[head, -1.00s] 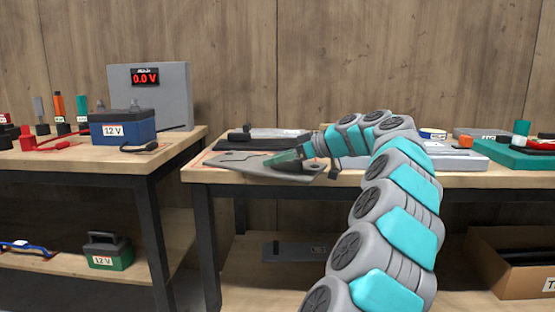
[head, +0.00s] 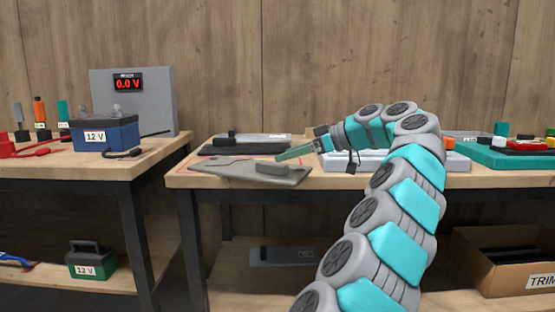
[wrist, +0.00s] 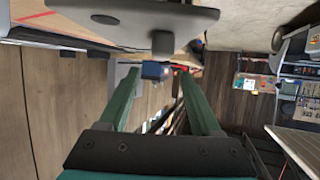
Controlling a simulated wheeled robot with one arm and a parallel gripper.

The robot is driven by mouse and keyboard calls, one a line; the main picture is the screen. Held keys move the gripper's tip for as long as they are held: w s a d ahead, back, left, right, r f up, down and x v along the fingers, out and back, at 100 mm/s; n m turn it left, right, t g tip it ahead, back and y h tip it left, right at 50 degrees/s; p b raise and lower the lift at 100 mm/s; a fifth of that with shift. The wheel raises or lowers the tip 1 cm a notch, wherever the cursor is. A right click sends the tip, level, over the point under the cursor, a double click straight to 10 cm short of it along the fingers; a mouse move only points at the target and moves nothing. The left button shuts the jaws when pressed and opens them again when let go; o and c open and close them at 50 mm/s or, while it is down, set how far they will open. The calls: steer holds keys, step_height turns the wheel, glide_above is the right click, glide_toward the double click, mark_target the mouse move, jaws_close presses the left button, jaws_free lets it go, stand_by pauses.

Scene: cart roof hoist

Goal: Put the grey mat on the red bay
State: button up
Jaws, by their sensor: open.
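The grey mat (head: 232,169) is a thin flat sheet with a dark knob on its right part. It lies at the front left of the right-hand table, its right front corner at the table's front edge. Thin red lines of the red bay (head: 197,161) show beside and behind it; the mat covers much of the bay. My gripper (head: 281,156) is open and empty, just above and to the right of the mat, apart from it. In the wrist view the mat (wrist: 130,15) is at the top, beyond the two green fingers, with nothing between them.
A dark flat piece with a grey one (head: 250,141) lies behind the mat. A light grey tray (head: 345,162) and a teal tray (head: 500,155) stand to the right. The left bench holds a blue 12 V battery (head: 104,133). A cardboard box (head: 500,285) is low at right.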

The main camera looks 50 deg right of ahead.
steer(key=shift+v, duration=1.7)
